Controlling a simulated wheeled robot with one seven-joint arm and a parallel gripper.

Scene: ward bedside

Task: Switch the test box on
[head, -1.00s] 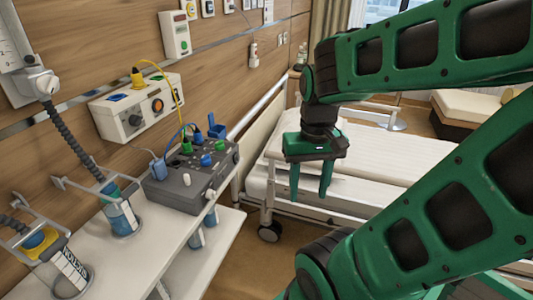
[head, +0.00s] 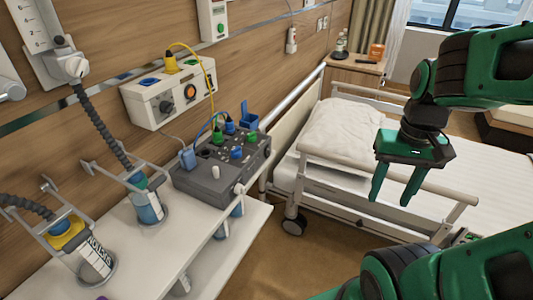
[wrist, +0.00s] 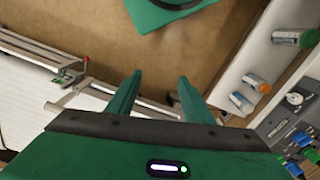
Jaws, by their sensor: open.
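The test box (head: 205,192) is a dark grey case on the white shelf in the head view. Green and blue plugs, leads and a pale upright knob (head: 215,171) stand on its top. A round pale knob (head: 238,189) is on its front right side. The position of any switch cannot be made out. In the wrist view part of the box (wrist: 272,124) shows at the lower right edge. My gripper (head: 390,202) is open and empty, fingers down, well to the right of the box near the bed rail. Its fingers also show in the wrist view (wrist: 160,76).
Suction jars (head: 148,208) stand left of the box. The bed (head: 345,135) and its rail (head: 330,160) lie right. Floor (head: 300,262) shows between shelf and bed.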

